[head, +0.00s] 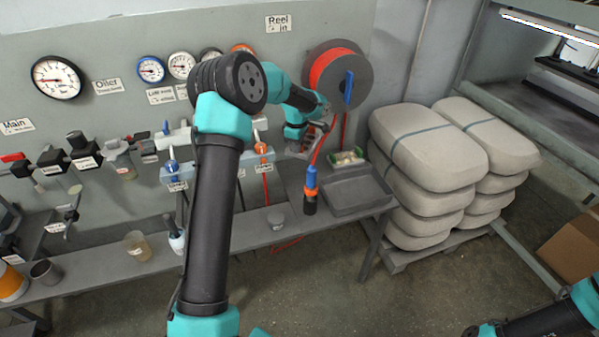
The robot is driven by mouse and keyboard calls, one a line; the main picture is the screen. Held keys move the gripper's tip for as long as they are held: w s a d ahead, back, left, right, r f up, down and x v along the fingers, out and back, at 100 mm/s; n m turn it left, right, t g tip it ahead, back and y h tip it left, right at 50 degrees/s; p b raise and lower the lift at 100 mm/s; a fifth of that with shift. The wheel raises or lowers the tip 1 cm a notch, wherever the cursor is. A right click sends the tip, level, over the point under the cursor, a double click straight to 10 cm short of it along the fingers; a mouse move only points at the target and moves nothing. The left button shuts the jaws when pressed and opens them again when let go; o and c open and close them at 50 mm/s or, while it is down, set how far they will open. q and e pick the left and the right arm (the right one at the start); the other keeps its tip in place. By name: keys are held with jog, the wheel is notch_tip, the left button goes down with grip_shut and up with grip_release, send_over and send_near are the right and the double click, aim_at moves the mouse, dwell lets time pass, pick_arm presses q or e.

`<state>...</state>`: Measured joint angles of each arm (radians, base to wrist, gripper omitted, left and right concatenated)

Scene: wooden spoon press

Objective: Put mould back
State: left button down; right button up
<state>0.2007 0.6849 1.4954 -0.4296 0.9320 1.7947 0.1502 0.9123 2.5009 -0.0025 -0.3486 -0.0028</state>
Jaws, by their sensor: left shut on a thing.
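My left gripper (300,146) is at the back of the bench, below and left of the red hose reel. It is shut on a small grey thing that is mostly hidden, and I cannot tell whether it is the mould. A shallow grey tray (356,196) sits on the bench to the right of the gripper. Behind it is a green-edged box (347,159) with small pale things in it. My right arm shows at the bottom right, but its gripper is out of view.
A blue and orange nozzle (310,188) stands below the hose reel (338,75). Stacked sacks (425,150) are at the right. Gauges and valves line the left wall.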

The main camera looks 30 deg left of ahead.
pick_arm(q)
jog(key=n, duration=0.1)
jog(key=a+f+n, duration=0.1)
jog(key=n, duration=0.1)
jog(key=shift+n, duration=0.3)
jog(key=shift+f, duration=0.1)
notch_tip(320, 180, down, 14)
jog(key=shift+r, duration=0.1)
jog(key=shift+w, duration=0.35)
jog(key=shift+w+d, duration=0.1)
jog(key=shift+w, duration=0.05)
jog(key=shift+w, duration=0.3)
jog(key=shift+w+d+f, duration=0.15)
jog(key=shift+w+f, duration=0.1)
jog(key=shift+w, duration=0.35)
jog(key=shift+w+d+f, duration=0.1)
jog(key=shift+w+f, duration=0.1)
jog(key=shift+w, duration=0.4)
jog(key=shift+f, duration=0.1)
jog(key=shift+f, duration=0.1)
